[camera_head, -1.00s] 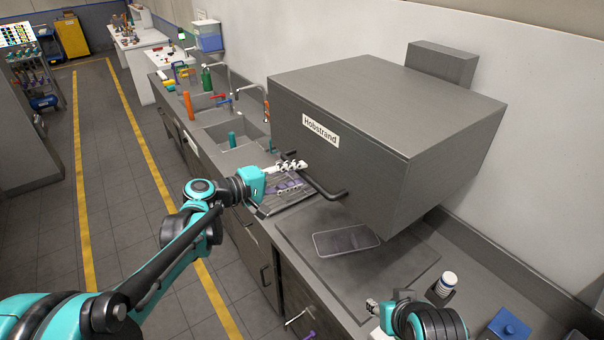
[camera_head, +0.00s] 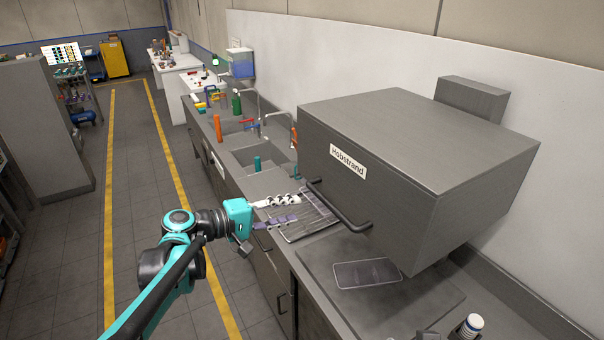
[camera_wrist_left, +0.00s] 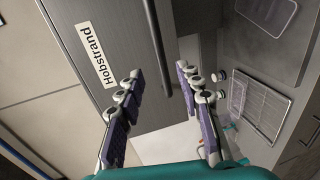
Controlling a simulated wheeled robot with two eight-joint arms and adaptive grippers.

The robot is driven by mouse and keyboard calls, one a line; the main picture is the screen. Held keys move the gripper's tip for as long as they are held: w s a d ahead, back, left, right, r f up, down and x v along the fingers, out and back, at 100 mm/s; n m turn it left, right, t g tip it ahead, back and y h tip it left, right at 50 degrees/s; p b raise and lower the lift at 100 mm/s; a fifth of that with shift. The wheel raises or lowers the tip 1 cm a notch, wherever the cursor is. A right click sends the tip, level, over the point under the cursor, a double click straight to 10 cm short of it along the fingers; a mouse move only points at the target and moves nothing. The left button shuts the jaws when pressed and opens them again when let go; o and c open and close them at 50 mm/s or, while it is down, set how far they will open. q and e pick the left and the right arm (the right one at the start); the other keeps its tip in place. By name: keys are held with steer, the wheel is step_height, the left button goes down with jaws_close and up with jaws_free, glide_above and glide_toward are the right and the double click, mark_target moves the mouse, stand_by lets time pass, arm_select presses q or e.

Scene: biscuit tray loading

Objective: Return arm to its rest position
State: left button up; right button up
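My left gripper (camera_head: 297,207) reaches in from the left in the head view, beside the front of the grey Hobstrand oven box (camera_head: 430,130). Its two fingers are spread apart with nothing between them. It also shows open and empty in the left wrist view (camera_wrist_left: 159,73), with the oven's dark handle (camera_wrist_left: 158,50) beyond the fingertips. In the head view the handle (camera_head: 340,208) is to the right of the fingers.
A dark flat tray (camera_head: 367,273) lies below the oven. Sinks lie beyond. The floor aisle (camera_head: 138,200) at left is clear.

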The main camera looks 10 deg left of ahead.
arm_select(q)
steer(key=s+f+m+g+y+b, duration=0.1)
steer(key=s+f+m+y+b, duration=0.15)
steer(key=s+f+b, duration=0.55)
steer(key=s+f+m+g+y+b, duration=0.1)
steer(key=s+f+y+b, duration=0.25)
steer(key=f, duration=0.85)
steer(key=s+a+f+m+y+b, duration=0.2)
steer(key=s+a+f+y+b, duration=0.1)
steer(key=f, duration=0.4)
steer(key=s+a+f+m+y+b, duration=0.1)
steer(key=s+a+f+y+b, duration=0.2)
steer(key=s+a+f+b, duration=0.2)
steer(key=s+f, duration=0.3)
steer(key=shift+m+y, duration=0.3)
steer(key=shift+m, duration=0.05)
